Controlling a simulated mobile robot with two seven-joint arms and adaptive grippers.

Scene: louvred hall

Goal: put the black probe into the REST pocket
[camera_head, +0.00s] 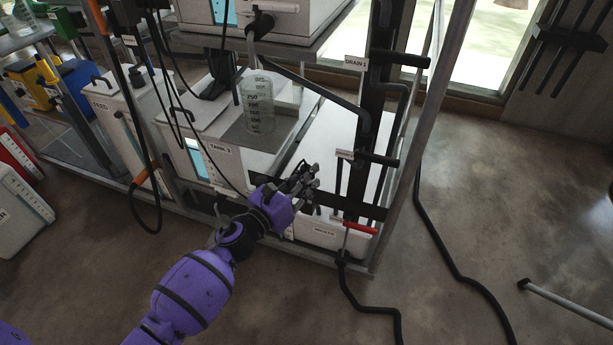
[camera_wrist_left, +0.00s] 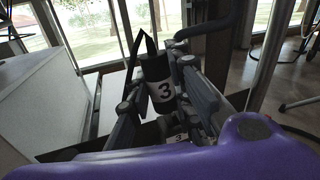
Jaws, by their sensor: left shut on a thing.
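My left gripper (camera_head: 303,178) reaches in from the lower left, in front of the lower right part of the frame rack. In the left wrist view, its fingers (camera_wrist_left: 165,112) are closed around a black cylinder with a white "3" label (camera_wrist_left: 160,88), the black probe. The probe stands roughly upright between the fingers, and a dark pointed piece rises from its top. In the head view the probe cannot be told apart from the dark fingers. No label reading REST can be made out in either view. My right gripper is not in view.
A metal post and black bars with a "DRAIN 1" tag (camera_head: 355,63) stand just beyond the gripper. A red-handled valve (camera_head: 360,228) is below right. Black hoses (camera_head: 440,240) cross the open floor at right.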

